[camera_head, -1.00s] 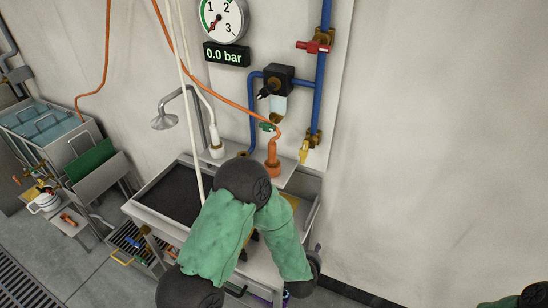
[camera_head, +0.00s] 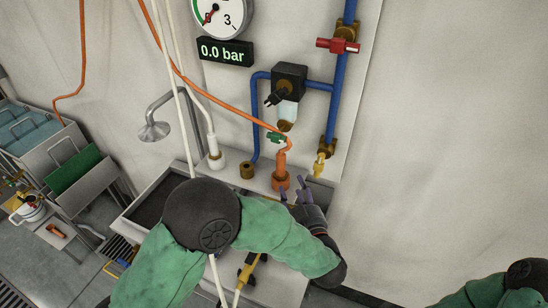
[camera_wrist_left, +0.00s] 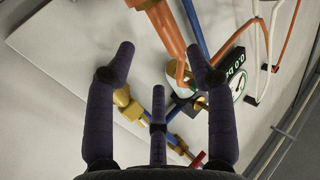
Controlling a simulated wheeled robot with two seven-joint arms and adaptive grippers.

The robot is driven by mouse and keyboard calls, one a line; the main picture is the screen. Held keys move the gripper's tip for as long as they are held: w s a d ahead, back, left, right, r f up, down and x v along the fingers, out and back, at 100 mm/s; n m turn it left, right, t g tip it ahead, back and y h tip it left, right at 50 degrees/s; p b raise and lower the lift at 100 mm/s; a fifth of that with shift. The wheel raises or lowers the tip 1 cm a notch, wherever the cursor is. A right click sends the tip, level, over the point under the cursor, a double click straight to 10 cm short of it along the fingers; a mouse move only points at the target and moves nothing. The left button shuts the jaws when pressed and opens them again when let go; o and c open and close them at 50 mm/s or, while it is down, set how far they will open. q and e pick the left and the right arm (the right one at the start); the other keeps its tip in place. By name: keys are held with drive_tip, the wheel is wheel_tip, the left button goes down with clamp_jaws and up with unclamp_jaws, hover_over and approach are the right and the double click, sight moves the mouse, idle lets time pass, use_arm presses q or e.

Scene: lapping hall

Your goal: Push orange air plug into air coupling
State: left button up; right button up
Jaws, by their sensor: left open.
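The orange air plug (camera_head: 281,172) stands upright on the ledge below the wall panel, with its orange hose bending away from its top. The brass air coupling (camera_head: 320,165) hangs at the lower end of the blue pipe, just right of the plug and apart from it. My left gripper (camera_head: 293,191) is open and empty, just below and right of the plug. In the left wrist view its spread fingers (camera_wrist_left: 160,58) point toward the orange plug (camera_wrist_left: 168,35), with the brass coupling (camera_wrist_left: 130,106) beyond them. My right gripper is out of view.
A white hose end (camera_head: 214,152) stands left of the plug, and a brass fitting (camera_head: 247,170) is between them. A red-handled valve (camera_head: 338,46) is on the blue pipe. The gauge display (camera_head: 225,51) reads 0.0 bar. A sink (camera_head: 150,195) lies below left.

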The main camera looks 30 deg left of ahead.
sight(284, 167)
use_arm(q)
drive_tip(key=x, duration=0.4)
drive_tip(key=shift+a+b, duration=0.1)
drive_tip(key=shift+b, duration=0.3)
drive_tip(key=shift+b+x, duration=0.85)
drive_tip(key=shift+x, duration=2.5)
drive_tip(key=shift+r, duration=0.2)
drive_tip(key=c, duration=1.1)
